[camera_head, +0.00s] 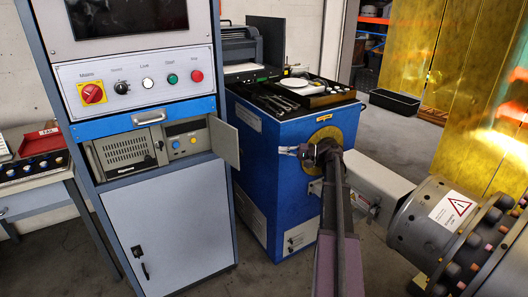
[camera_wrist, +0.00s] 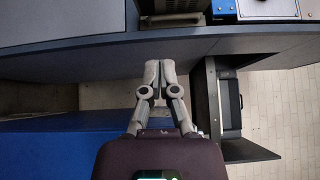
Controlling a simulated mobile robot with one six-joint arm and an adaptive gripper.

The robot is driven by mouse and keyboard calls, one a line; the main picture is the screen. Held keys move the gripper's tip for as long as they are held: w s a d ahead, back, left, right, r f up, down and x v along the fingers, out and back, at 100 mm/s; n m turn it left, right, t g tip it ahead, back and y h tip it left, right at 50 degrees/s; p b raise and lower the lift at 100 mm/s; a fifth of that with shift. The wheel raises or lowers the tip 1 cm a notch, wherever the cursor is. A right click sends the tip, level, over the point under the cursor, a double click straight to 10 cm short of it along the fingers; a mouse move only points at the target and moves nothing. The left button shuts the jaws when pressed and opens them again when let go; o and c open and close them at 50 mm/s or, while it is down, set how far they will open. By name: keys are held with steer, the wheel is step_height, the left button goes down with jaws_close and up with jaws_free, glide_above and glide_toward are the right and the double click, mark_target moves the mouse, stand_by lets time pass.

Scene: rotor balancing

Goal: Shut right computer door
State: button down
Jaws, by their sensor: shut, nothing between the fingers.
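The right computer (camera_head: 185,140) sits in the shelf opening of the grey and blue cabinet (camera_head: 170,215). Its small grey door (camera_head: 225,143) stands open, swung out to the right, so the unit's face with a display and knobs shows. My gripper (camera_head: 281,150) is to the right of the door, pointing left, apart from it in the head view. In the wrist view, the fingers (camera_wrist: 158,72) are together and hold nothing. I cannot tell for sure which part at the top of the wrist view is the door.
The left computer (camera_head: 125,153) with a grille sits beside the right one. A blue machine (camera_head: 285,185) carrying a black tray of tools (camera_head: 290,93) stands behind my gripper. A large grey flanged cylinder (camera_head: 430,225) is at the right. Grey floor (camera_head: 395,145) lies between.

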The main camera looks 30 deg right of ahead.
steer(key=s+a+x, duration=0.1)
steer(key=s+x, duration=0.1)
steer(key=x, duration=1.1)
steer(key=shift+s+a, duration=0.2)
steer(key=shift+a, duration=0.05)
